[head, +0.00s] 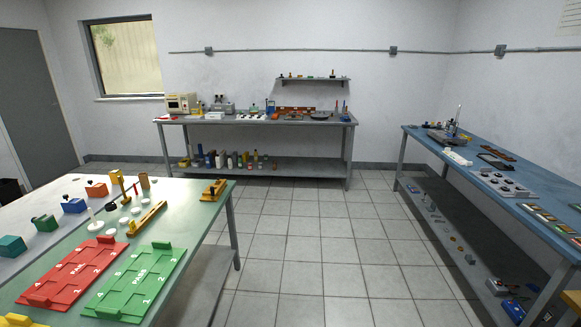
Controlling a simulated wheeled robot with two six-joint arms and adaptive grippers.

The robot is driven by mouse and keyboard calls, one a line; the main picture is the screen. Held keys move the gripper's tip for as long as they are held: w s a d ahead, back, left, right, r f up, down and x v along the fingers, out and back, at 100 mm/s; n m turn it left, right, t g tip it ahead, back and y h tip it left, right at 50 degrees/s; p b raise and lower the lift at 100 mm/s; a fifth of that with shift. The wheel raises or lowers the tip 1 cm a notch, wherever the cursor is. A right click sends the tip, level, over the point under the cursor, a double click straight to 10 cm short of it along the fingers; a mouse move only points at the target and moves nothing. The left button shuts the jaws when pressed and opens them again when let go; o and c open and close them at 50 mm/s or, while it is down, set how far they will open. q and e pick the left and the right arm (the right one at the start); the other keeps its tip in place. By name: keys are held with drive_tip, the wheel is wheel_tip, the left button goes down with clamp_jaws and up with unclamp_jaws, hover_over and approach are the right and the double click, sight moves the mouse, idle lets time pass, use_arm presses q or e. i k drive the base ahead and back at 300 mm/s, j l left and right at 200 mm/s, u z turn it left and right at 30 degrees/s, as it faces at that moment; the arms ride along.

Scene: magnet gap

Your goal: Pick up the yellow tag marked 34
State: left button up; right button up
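I cannot make out a yellow tag marked 34; any such marking is too small to read from here. Yellow things in view include a long yellow bar (147,218) and a yellow block with a dark top (214,188), both on the left table (190,225). Part of a yellow object (15,320) shows at the bottom left edge. An orange-yellow piece (572,299) is cut off at the right edge; I cannot tell what it is. Neither of my grippers can be made out in the head view.
The left table carries a red board (72,272), a green board (135,280) and several coloured blocks. A blue bench (480,175) with trays and small parts stands at right. A grey bench (255,121) stands at the back wall. The tiled floor (310,240) between is clear.

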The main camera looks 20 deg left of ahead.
sight(132, 225)
drive_tip(key=i+u, duration=0.3)
drive_tip(key=u, duration=0.15)
drive_tip(key=i+u, duration=0.3)
drive_tip(key=u, duration=0.2)
drive_tip(key=i+l+u, duration=0.15)
drive_tip(key=u, duration=0.3)
drive_tip(key=i+l+u, duration=0.3)
drive_tip(key=u, duration=0.2)
drive_tip(key=i+l+u, duration=0.2)
drive_tip(key=u, duration=0.25)
drive_tip(key=i+l+u, duration=0.1)
drive_tip(key=l+u, duration=0.35)
